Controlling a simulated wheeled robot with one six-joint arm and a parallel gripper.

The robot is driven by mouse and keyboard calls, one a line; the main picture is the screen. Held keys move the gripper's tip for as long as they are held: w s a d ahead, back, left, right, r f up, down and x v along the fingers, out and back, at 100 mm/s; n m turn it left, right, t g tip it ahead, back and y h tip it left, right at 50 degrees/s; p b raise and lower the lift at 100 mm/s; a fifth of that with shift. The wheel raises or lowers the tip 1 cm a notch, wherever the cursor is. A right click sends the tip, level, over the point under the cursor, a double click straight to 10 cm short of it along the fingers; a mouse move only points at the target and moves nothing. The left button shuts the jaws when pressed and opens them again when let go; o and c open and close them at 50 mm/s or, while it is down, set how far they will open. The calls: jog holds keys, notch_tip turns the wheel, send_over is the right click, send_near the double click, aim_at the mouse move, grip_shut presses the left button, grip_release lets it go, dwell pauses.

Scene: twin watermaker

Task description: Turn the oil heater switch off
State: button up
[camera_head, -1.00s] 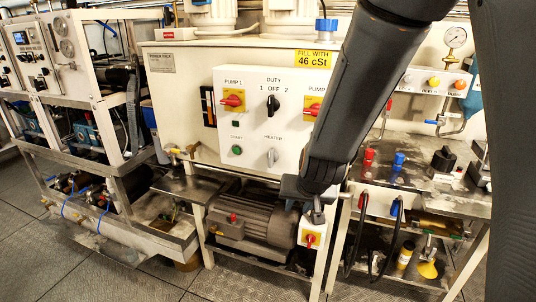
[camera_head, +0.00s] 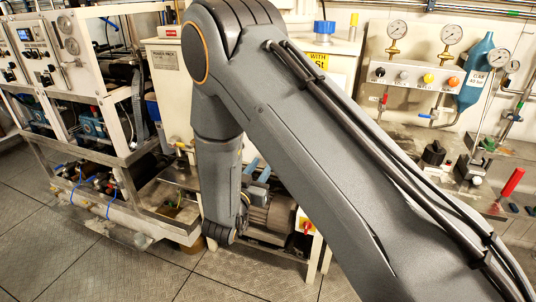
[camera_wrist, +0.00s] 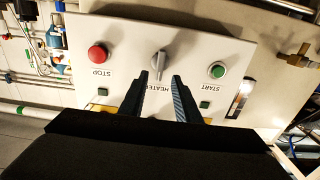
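The heater switch (camera_wrist: 159,64) is a grey rotary knob on a white panel (camera_wrist: 115,35), above an upside-down HEATER label in the wrist view. Its handle stands nearly vertical there. My gripper (camera_wrist: 161,76) is open, with two dark fingers apart. Its tips overlap the lower end of the knob in the picture, one on each side; I cannot tell the depth gap or whether they touch. In the head view my arm hides the panel, the switch and the gripper.
A red STOP button (camera_wrist: 97,54) and a green START button (camera_wrist: 217,71) flank the switch. In the head view, an electric motor (camera_head: 268,216) sits low under the panel, and a steel-framed rack (camera_head: 80,90) stands at the left. Floor is free in front.

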jog(key=p+x, duration=0.1)
jog(key=x, duration=0.5)
jog(key=shift+w+p, duration=0.3)
jog(key=shift+p, duration=0.05)
jog(key=shift+d, duration=0.1)
grip_shut()
